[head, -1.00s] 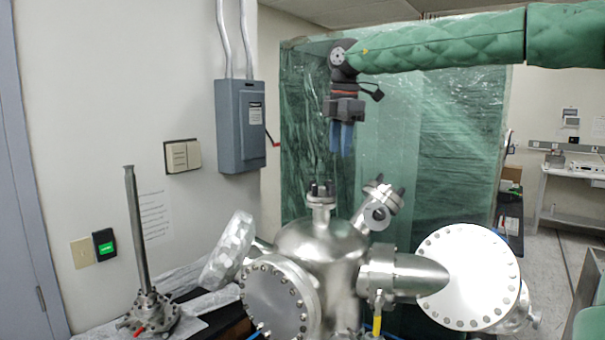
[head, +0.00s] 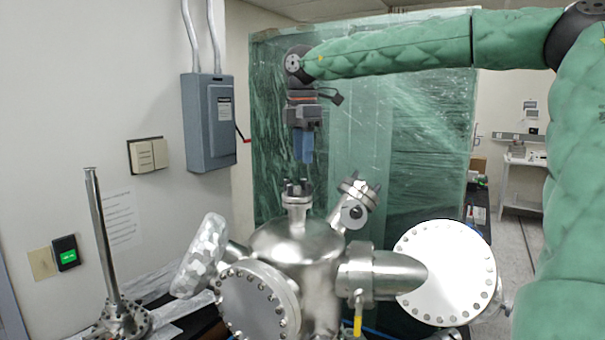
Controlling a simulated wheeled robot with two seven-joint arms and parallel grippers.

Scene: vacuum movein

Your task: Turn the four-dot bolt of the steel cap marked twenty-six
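A small steel cap (head: 297,197) with dark upright bolts (head: 297,185) sits on top of the steel chamber (head: 295,245). A second small capped port (head: 356,197), tilted to the right, also carries dark bolts. Numbers and dot marks are too small to read, so I cannot tell which cap is twenty-six. My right gripper (head: 303,149) points straight down with blue fingers, just above the bolts of the upright cap in the picture, apart from them. Its fingers look close together; I cannot tell if there is a gap. My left gripper is out of view.
A large round flange (head: 447,272) stands at the chamber's right, and a foil-wrapped port (head: 201,256) at its left. A tall steel rod on a flange (head: 103,245) stands at far left. A green plastic-wrapped panel (head: 400,130) is behind.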

